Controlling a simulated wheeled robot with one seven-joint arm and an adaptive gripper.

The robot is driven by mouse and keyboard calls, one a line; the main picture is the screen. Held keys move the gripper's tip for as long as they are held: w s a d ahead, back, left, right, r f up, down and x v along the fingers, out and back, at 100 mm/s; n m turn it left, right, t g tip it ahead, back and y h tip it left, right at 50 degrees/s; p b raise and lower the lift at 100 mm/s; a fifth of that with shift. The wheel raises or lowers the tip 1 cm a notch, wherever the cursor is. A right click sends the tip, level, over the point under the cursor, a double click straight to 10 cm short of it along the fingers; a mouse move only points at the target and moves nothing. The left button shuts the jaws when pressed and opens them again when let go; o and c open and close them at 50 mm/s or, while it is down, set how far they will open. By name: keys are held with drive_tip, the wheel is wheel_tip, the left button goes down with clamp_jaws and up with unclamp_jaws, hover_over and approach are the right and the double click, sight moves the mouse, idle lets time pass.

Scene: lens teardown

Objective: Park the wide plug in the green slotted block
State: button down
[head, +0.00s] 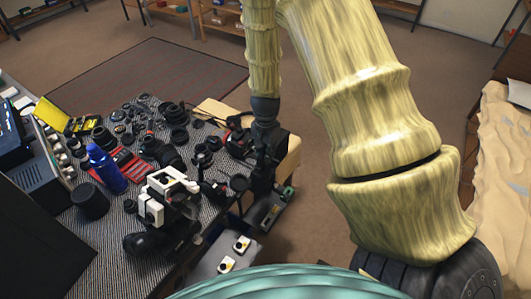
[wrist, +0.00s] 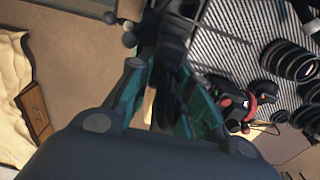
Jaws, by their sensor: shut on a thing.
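My gripper (head: 262,178) hangs over the right edge of the workbench in the head view. In the wrist view its teal fingers (wrist: 160,72) are shut on a dark thing, mostly hidden between them. I cannot tell from its shape whether this is the wide plug. A small green patch (head: 288,192) shows just right of the gripper in the head view. I cannot tell whether it is the green slotted block, and I make out no slots. No other wide plug can be picked out.
A striped mat (head: 100,262) covers the bench, crowded with lens parts. A blue bottle (head: 106,168), a red tray (head: 127,163) and a white-and-black device (head: 160,196) stand left of the gripper. A lens (wrist: 293,60) and a red-ringed part (wrist: 250,107) lie right in the wrist view. Floor is open beyond the bench.

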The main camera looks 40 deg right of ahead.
sight(265, 151)
drive_tip(key=shift+r+p, duration=1.3)
drive_tip(key=shift+r, duration=0.4)
